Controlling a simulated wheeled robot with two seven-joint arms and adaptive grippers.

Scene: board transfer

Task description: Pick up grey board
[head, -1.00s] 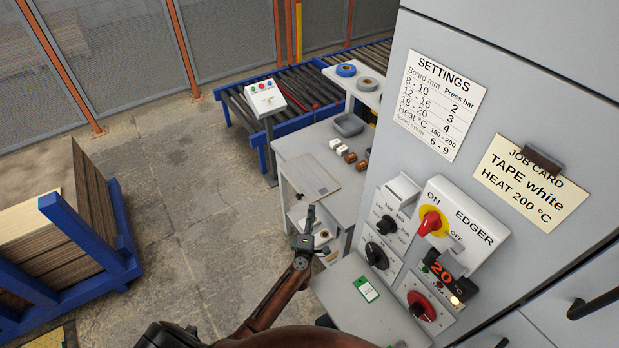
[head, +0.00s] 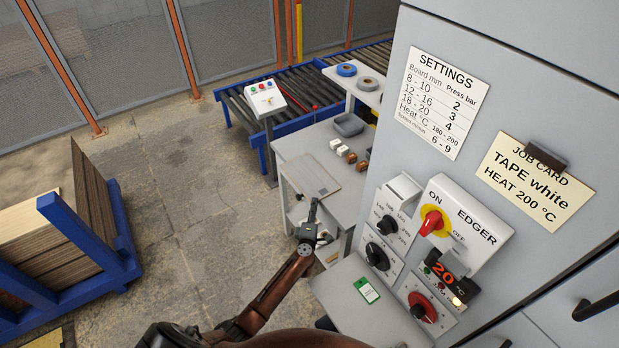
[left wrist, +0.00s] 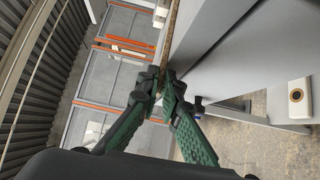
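The grey board (head: 310,177) lies flat on a grey table, its near corner by the table's front edge. My left gripper (head: 314,208) is at that near corner, its fingers close together in the head view. In the left wrist view my left gripper (left wrist: 165,82) has its green fingers converging close to a thin brown edge strip, which seems to be the board's edge. I cannot tell whether the fingers press on it. My right gripper is in neither view.
The grey table (head: 290,145) also bears small blocks and a grey tray (head: 348,125). The edger cabinet (head: 465,220) stands close on the right. A blue rack (head: 115,240) of stacked boards is at left. Bare floor lies between.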

